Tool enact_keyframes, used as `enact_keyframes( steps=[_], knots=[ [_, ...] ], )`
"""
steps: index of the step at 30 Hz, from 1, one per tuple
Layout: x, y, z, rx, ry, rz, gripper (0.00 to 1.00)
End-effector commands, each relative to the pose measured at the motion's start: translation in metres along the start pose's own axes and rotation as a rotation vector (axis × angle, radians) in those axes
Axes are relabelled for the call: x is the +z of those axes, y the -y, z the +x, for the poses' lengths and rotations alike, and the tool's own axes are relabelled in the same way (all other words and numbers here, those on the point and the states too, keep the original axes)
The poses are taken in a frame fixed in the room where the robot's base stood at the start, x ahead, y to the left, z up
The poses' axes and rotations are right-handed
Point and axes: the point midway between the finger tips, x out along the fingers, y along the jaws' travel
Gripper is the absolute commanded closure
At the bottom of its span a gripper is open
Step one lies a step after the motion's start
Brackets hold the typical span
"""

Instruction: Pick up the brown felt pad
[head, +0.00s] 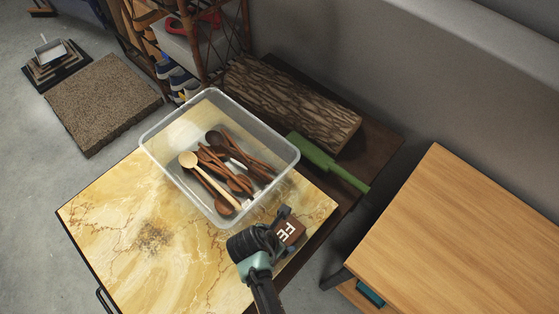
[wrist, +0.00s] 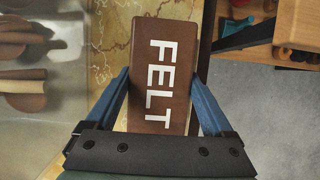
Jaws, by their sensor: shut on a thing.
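The brown felt pad (wrist: 150,55) is a block with white letters "FELT" on its face. In the wrist view it lies between the two blue fingers of my gripper (wrist: 160,95), which is shut on it. In the head view the pad (head: 290,230) shows at the end of my gripper (head: 284,222), near the right edge of the yellow marble-patterned table (head: 200,270). I cannot tell whether the pad touches the table or is held above it.
A clear plastic bin (head: 160,160) with several wooden spoons (head: 215,185) stands just behind my gripper. A green flat-bladed object (head: 325,160) and a log (head: 295,105) lie on a dark surface beyond. A wooden table (head: 470,240) stands at the right, across a gap.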

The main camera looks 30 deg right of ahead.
Motion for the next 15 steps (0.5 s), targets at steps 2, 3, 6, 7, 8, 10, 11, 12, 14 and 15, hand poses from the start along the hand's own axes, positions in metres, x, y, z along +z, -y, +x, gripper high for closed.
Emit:
enact_keyframes(
  steps=[2, 3, 6, 7, 8, 10, 11, 12, 14, 15],
  knots=[
    [0.002, 0.0, -0.004, 0.001, 0.001, 0.0, 0.7],
    [0.003, 0.0, -0.007, 0.001, 0.001, 0.001, 0.7],
    [0.009, -0.001, -0.021, 0.003, 0.002, 0.001, 0.7],
    [0.011, -0.001, -0.027, 0.004, 0.002, 0.001, 0.7],
    [0.014, -0.001, -0.032, 0.003, 0.002, 0.001, 0.7],
    [0.019, -0.001, -0.046, 0.003, 0.003, 0.002, 0.7],
    [0.021, 0.0, -0.051, 0.003, 0.002, 0.001, 0.7],
    [0.025, -0.001, -0.058, 0.003, 0.002, 0.001, 0.7],
    [0.029, -0.001, -0.068, 0.003, 0.002, 0.002, 0.7],
    [0.031, 0.0, -0.074, 0.002, 0.001, 0.001, 0.7]
  ],
)
